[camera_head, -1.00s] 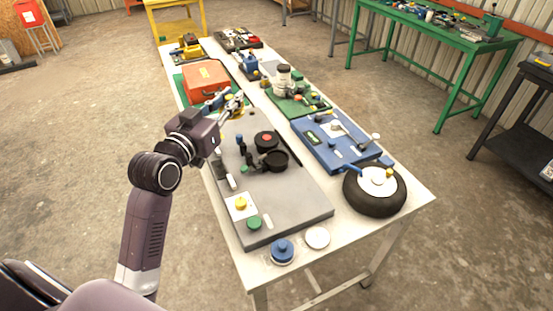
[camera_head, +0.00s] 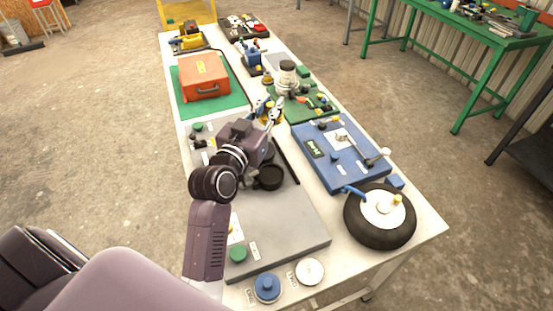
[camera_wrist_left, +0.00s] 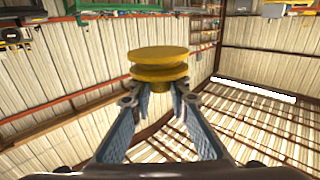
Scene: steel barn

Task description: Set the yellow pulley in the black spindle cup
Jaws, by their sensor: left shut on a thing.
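The yellow pulley (camera_wrist_left: 158,65), two stacked discs on a narrower hub, shows in the left wrist view. My left gripper (camera_wrist_left: 160,98) is shut on its hub. In the head view my left gripper (camera_head: 270,110) is above the far right part of the grey board (camera_head: 275,225), and the pulley is mostly hidden there. The black spindle cup (camera_head: 268,178) stands on the board, nearer than the gripper and just right of my left arm, which covers part of its surroundings. I cannot see my right gripper.
A blue board (camera_head: 345,170) with fittings and a black wheel (camera_head: 380,216) lie to the right. A green board (camera_head: 300,103) with a jar (camera_head: 287,77) and an orange case (camera_head: 205,76) lie beyond. The front of the grey board is mostly clear.

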